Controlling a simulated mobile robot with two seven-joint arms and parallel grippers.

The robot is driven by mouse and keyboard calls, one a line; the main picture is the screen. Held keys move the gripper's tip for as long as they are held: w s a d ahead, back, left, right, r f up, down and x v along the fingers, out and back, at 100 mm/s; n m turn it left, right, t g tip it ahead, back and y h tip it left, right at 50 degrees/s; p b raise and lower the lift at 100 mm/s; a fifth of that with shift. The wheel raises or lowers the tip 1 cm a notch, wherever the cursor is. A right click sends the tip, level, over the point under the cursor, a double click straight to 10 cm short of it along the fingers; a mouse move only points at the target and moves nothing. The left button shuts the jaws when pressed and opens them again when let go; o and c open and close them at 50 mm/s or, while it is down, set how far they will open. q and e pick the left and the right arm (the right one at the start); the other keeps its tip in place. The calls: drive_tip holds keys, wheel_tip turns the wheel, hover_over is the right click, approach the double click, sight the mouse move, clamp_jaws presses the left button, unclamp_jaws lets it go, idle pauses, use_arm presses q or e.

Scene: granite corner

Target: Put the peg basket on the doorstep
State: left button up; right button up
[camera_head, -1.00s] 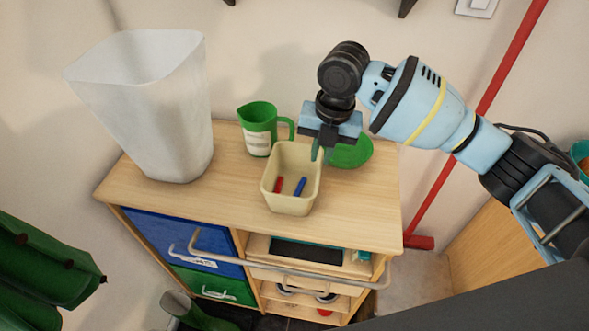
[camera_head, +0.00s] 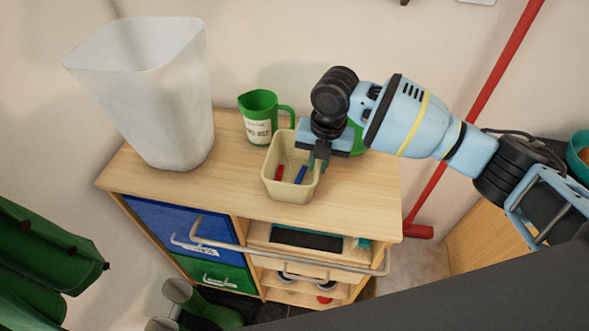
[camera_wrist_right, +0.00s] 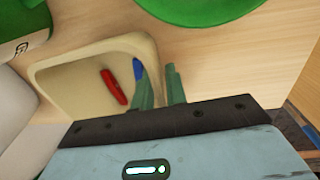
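The peg basket (camera_head: 290,190) is a small beige tub standing upright on the wooden cabinet top, with a red peg (camera_head: 279,172) and a blue peg (camera_head: 300,174) inside. It also shows in the right wrist view (camera_wrist_right: 62,76). My right gripper (camera_head: 319,165) is at the basket's right wall, pointing down. In the right wrist view its two fingers (camera_wrist_right: 160,88) stand a small gap apart, one inside the basket and one outside, with the wall between them. They look open; contact with the wall is not clear. My left gripper is not in view. I cannot make out a doorstep.
A green jug (camera_head: 259,118) stands behind the basket and a green round item (camera_head: 357,138) behind my gripper. A tall translucent bin (camera_head: 160,100) fills the cabinet's left. A rail (camera_head: 290,268) runs along the cabinet front. A red pole (camera_head: 490,85) leans at the right.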

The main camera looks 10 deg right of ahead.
drive_tip(key=shift+f, duration=0.65)
clamp_jaws()
drive_tip(key=shift+r, duration=0.1)
